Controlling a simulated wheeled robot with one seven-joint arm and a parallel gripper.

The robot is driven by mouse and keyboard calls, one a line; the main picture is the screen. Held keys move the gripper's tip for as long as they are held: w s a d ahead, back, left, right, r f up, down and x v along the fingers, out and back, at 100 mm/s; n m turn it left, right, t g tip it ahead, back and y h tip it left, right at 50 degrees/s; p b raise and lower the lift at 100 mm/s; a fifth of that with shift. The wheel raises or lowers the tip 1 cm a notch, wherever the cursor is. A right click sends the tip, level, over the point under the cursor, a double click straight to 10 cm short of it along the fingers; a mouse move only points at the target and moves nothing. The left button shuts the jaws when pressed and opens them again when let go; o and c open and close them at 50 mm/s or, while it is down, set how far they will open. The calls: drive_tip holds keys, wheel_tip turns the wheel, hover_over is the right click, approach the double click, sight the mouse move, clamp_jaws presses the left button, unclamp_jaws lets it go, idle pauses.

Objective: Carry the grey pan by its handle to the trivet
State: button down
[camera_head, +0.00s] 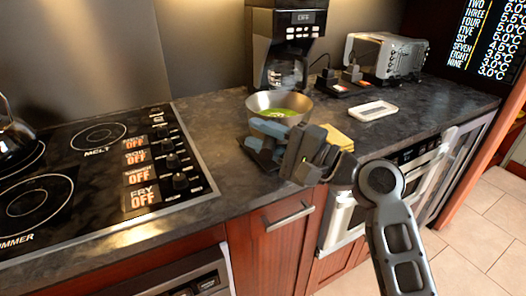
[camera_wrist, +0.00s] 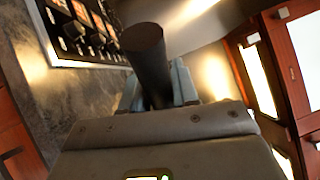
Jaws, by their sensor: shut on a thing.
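The grey pan (camera_head: 262,101), a round metal vessel with something green inside, is at the middle of the counter in the head view, just behind my gripper (camera_head: 268,140). In the wrist view a dark round handle (camera_wrist: 146,48) stands between the blue-grey fingers of my gripper (camera_wrist: 160,88), which is shut on it. The join of handle and pan is hidden in the head view. I cannot tell whether the pan's base touches the counter. No trivet can be made out for certain; a white-rimmed flat piece (camera_head: 372,111) lies on the counter to the right.
The black stove top (camera_head: 85,165) with knobs is at the left. A coffee maker (camera_head: 284,45) stands behind the pan and a toaster (camera_head: 386,56) at the back right. A yellow flat item (camera_head: 338,137) lies right of my gripper. Counter (camera_head: 440,100) is clear at far right.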

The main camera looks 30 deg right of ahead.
wheel_tip(320, 180, down, 4)
drive_tip(key=shift+r, duration=0.25)
drive_tip(key=c, duration=0.9)
unclamp_jaws()
drive_tip(key=shift+f, duration=0.1)
drive_tip(key=shift+o, duration=0.2)
drive_tip(key=b+v, duration=0.2)
drive_tip(key=v, duration=1)
drive_tip(key=shift+f, duration=0.15)
